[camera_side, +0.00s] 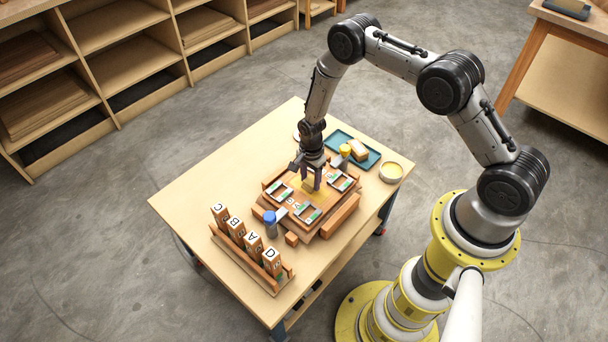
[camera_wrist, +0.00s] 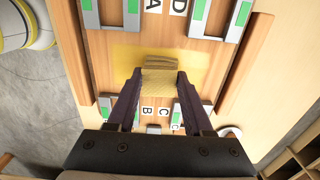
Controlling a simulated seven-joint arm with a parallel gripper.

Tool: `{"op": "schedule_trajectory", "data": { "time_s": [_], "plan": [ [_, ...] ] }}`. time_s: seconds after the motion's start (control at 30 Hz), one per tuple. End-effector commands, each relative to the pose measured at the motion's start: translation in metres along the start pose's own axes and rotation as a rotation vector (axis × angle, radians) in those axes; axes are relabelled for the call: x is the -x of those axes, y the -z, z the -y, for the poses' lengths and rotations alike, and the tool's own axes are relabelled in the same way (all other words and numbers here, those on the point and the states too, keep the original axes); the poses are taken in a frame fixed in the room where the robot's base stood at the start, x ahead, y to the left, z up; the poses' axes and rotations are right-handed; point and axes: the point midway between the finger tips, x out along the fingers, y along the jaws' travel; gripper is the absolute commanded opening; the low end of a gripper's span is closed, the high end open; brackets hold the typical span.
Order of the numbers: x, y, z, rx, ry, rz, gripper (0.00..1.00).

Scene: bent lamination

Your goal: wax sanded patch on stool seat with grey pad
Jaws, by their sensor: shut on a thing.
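My gripper (camera_side: 311,181) is over the middle of the wooden stool seat (camera_side: 343,213), fingers pointing down. In the wrist view, my gripper (camera_wrist: 158,76) is shut on a small pad (camera_wrist: 158,84), which looks yellowish tan and textured there rather than grey. A yellow patch (camera_wrist: 120,52) on the seat shows around and beyond the pad. The pad overlaps this patch in the picture; whether it touches the surface I cannot tell. In the side view the fingers mostly hide the pad. An open round tin (camera_side: 391,172) with pale yellow contents stands right of the seat.
Metal clamp pieces with green marks (camera_side: 308,214) surround the patch, with letter labels between. A teal tray (camera_side: 372,159) holds a tan-and-white block (camera_side: 359,149). A yellow-topped bottle (camera_side: 345,150), a blue-topped bottle (camera_side: 270,222) and a lettered block rack (camera_side: 247,259) stand nearby. The table's left side is clear.

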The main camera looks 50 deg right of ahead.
Motion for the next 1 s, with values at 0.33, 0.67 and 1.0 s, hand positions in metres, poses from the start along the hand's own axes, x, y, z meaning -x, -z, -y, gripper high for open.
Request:
{"op": "schedule_trajectory", "data": {
  "time_s": [0.33, 0.67, 1.0],
  "plan": [
    [0.0, 0.0, -0.033, 0.0, -0.003, 0.0, 0.0],
    [0.0, 0.0, -0.063, 0.0, -0.002, 0.0, 0.0],
    [0.0, 0.0, -0.047, 0.0, 0.001, 0.0, 0.0]
  ]
}}
